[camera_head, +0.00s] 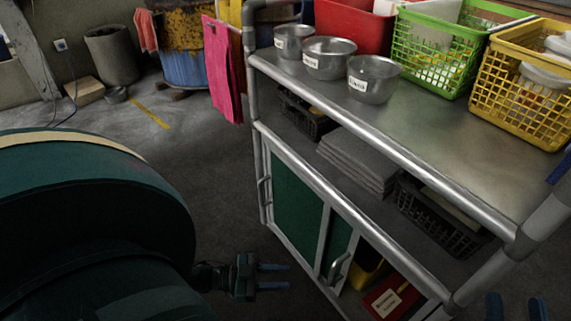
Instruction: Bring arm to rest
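My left gripper (275,276) is low in the head view, beside the lower front of the metal cart (300,195). Its two blue fingers point right, stand apart, and hold nothing that I can see. My large dark green arm link fills the lower left and hides the floor there. My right gripper (517,308) shows only as two blue fingertips at the bottom right edge. They stand apart with nothing visible between them; the rest is out of the picture.
Three metal bowls (375,84), a red bin (352,25), a green basket (436,55) and a yellow basket (515,85) stand on the cart top. Below are grey stacked sheets (357,160) and green doors (297,208). Bare floor (190,150) lies left of the cart.

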